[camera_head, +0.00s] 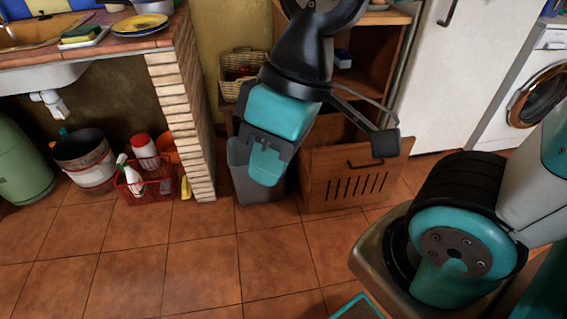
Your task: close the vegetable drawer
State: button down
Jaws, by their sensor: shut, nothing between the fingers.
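The vegetable drawer (320,179) is a wooden drawer low in the cabinet, with a dark handle and a row of vertical slots in its front. It stands pulled out, and its open top shows behind the front. My gripper (266,178) is shut and empty. In the picture it lies to the left of the drawer front, over a grey bin. Whether it touches anything is unclear. My wrist and a dark bracket on it hide part of the drawer's top and the cabinet behind.
The grey bin (249,192) stands just left of the drawer. A brick pillar (184,105), a red crate (146,188) and a bucket (86,160) are further left. Tiled floor (200,260) in front is clear.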

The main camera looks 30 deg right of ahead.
aim_at(335, 168)
jog(key=u, duration=1.55)
jog(key=i, duration=0.35)
jog(key=z, duration=2.4)
